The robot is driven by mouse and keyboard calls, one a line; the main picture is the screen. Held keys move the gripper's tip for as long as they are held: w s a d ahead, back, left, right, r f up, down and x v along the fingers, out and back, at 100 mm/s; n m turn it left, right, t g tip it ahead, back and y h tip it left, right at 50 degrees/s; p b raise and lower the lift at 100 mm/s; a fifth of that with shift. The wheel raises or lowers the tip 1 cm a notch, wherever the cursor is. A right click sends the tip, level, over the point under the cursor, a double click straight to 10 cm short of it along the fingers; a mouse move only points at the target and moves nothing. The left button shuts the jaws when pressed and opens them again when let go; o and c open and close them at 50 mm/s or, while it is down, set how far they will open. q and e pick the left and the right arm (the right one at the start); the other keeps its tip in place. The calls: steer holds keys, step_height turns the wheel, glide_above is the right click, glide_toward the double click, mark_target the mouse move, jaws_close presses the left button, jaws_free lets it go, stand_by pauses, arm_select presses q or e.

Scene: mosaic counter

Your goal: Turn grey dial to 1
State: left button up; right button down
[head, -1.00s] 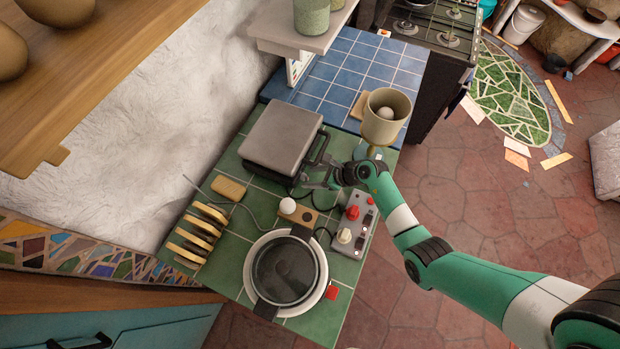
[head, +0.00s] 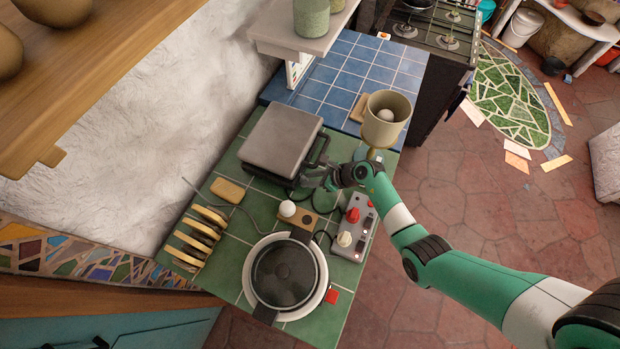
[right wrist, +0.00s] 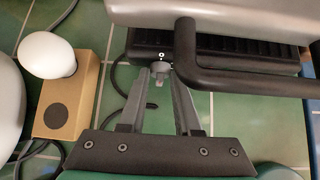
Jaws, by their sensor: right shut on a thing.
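The grey dial (right wrist: 162,69) is small and sits on the black front edge of the grill press (head: 283,140), with a small white mark above it in the right wrist view. My right gripper (right wrist: 173,74) is shut on the dial, its two grey fingers tapering to either side of it. In the head view my right gripper (head: 318,179) is at the front of the press and the dial cannot be made out. My left gripper is not in view.
The press's black handle (right wrist: 184,60) stands close beside the right finger.

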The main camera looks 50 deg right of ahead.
steer(key=shift+d+f+m+y, duration=0.1)
steer(key=shift+d+m+y, duration=0.05)
steer(key=shift+m+y, duration=0.2)
steer(key=shift+w+d+f+m+g+y+b, duration=0.1)
steer(key=shift+f+m+g+y+b, duration=0.1)
steer(key=shift+y+b, duration=0.25)
steer(key=shift+d+f+m+g+y+b, duration=0.1)
steer(key=shift+m+y+b, duration=0.05)
steer(key=shift+y+b, duration=0.3)
steer(key=shift+r, duration=0.15)
steer(key=shift+r+y, duration=0.1)
steer(key=shift+y, duration=0.15)
steer(key=c, duration=0.6)
jaws_free()
steer(key=shift+r, duration=0.1)
steer(key=shift+r, duration=0.15)
steer(key=p+v, duration=0.3)
steer(key=v, duration=0.8)
steer(key=shift+p, duration=0.3)
